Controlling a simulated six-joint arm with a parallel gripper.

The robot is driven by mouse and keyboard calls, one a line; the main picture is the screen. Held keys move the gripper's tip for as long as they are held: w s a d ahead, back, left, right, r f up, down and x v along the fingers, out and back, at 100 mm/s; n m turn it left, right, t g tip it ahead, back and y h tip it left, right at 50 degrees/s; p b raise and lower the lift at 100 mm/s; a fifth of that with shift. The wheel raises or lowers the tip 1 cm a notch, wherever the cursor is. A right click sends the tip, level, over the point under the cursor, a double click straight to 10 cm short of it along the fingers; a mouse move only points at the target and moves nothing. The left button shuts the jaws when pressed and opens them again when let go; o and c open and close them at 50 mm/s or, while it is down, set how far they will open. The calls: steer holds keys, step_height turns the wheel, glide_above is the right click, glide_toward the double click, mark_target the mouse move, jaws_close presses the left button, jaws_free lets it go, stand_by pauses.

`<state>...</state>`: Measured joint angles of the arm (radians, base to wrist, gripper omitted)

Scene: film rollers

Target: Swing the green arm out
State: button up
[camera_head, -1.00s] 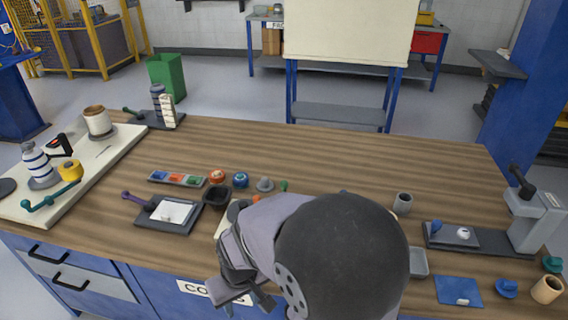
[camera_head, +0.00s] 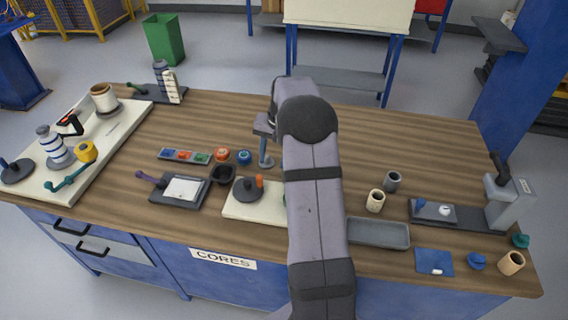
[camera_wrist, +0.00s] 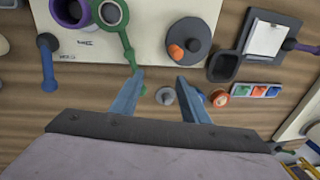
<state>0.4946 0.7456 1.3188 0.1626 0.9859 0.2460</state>
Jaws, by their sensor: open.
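The green arm (camera_wrist: 129,42) shows in the wrist view. In the head view my gripper (camera_head: 265,143) is beyond the board, and my own arm hides most or all of the green arm.
A dark disc with an orange peg (camera_wrist: 189,42) and a blue arm (camera_wrist: 47,62) are on or near the board. A grey knob (camera_wrist: 166,96) and an orange roller (camera_wrist: 219,98) stand nearby. A grey tray (camera_head: 378,233) lies right of my arm. The table's far middle is clear.

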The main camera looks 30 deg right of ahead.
steer(key=shift+m, duration=0.9)
steer(key=d, duration=0.6)
steer(key=shift+w+f, duration=0.3)
steer(key=shift+w+a+f+p, duration=0.15)
steer(key=shift+f+p, duration=0.25)
steer(key=shift+f, duration=0.8)
steer(key=shift+w+a+f+p, duration=0.1)
steer(key=shift+w+f+p, duration=0.25)
steer(key=shift+f, duration=0.8)
steer(key=shift+w+a+f+p, duration=0.1)
steer(key=shift+f+p, duration=0.35)
steer(key=shift+f, duration=0.75)
jaws_close()
